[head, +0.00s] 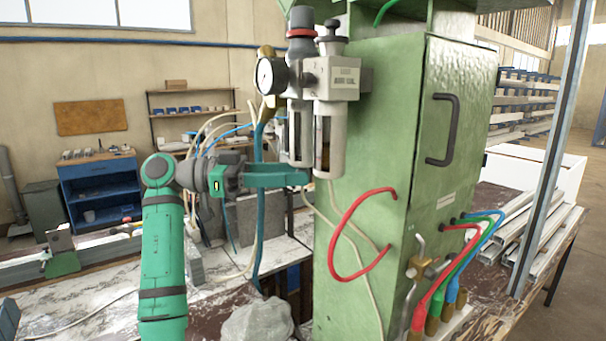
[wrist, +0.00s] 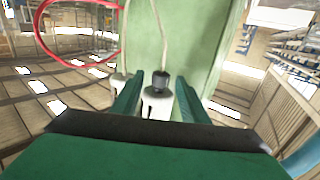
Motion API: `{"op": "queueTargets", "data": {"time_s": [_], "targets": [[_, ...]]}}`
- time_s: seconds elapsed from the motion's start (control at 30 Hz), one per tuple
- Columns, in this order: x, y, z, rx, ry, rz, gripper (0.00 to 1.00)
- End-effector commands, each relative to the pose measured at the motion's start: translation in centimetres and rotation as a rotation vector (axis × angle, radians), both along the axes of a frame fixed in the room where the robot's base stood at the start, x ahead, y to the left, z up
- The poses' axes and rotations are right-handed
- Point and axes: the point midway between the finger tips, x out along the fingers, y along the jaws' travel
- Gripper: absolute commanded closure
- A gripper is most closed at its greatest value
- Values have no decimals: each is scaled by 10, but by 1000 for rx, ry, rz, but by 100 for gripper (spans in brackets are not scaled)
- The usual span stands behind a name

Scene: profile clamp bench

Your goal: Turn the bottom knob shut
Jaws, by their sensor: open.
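An air filter unit with a gauge and two hanging bowls (head: 340,80) is mounted on the green cabinet (head: 375,110). In the wrist view a dark knob (wrist: 160,80) sits at the end of a pale bowl (wrist: 157,103), between my fingers. My gripper (wrist: 159,88) is open, with one finger on each side of the knob and bowl; I cannot tell whether either finger touches. In the head view my gripper (head: 302,177) reaches in from the left, at the lower end of the left bowl. There the fingers hide the knob.
A red hose (head: 345,235) loops out from the cabinet below the bowls. Pale and teal hoses (head: 262,215) hang close by my gripper. A grey rock-like lump (head: 258,322) lies below on the bench. The black door handle (head: 442,130) sticks out at the right.

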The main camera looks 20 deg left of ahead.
Motion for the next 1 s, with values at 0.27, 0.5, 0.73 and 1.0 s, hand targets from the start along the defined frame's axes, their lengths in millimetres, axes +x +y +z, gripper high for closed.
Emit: {"op": "queueTargets", "data": {"time_s": [0.27, 0.5, 0.73, 1.0], "targets": [[7, -21, 0, 0, 0, -1, 60], [8, -22, 0, 0, 0, -1, 60], [8, -22, 0, 0, 0, -1, 100], [8, -22, 0, 0, 0, 18, 100]]}}
